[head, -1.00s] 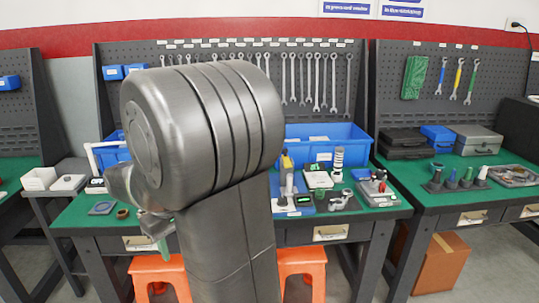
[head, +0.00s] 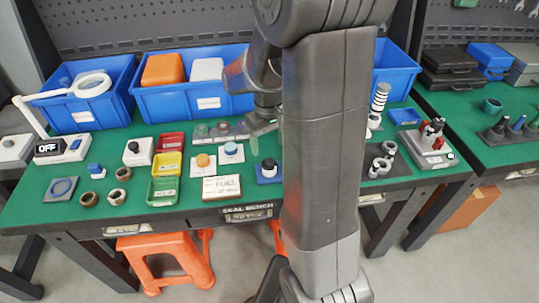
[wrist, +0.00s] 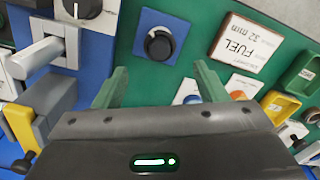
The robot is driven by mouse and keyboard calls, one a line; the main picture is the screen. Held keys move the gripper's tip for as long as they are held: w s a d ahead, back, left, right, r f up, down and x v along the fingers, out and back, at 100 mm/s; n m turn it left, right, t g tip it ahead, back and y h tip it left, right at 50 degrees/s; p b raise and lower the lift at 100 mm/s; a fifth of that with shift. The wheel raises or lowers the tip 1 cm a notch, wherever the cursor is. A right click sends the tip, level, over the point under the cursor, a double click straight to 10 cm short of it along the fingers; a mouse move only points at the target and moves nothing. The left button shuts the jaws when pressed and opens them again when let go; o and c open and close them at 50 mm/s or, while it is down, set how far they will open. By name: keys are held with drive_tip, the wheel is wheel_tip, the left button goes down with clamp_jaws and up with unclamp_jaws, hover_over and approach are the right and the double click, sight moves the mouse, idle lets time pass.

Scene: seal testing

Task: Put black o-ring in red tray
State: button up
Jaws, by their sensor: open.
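The black o-ring (wrist: 157,44) appears as a dark round ring on a blue square plate in the wrist view. I cannot tell whether it sits around a post or lies flat. In the head view a black round piece on a blue-and-white base (head: 268,170) stands near the bench's front edge, beside my arm. The red tray (head: 171,142) is the rearmost of three small trays at the bench's middle left. My gripper (wrist: 160,82) is open and empty, its green fingers apart with the ring in front of them. It also shows above the bench in the head view (head: 262,125).
A yellow tray (head: 167,164) and a green tray (head: 163,190) stand in front of the red one. A FUEL sign (head: 222,188) and button boxes stand between trays and ring. Blue bins (head: 190,100) line the back. A magnifier lamp (head: 92,84) stands at left.

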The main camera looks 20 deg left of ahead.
sight(268, 159)
wheel_tip(268, 159, down, 6)
drive_tip(key=shift+f, duration=0.1)
idle(0.4)
drive_tip(key=c, duration=1.1)
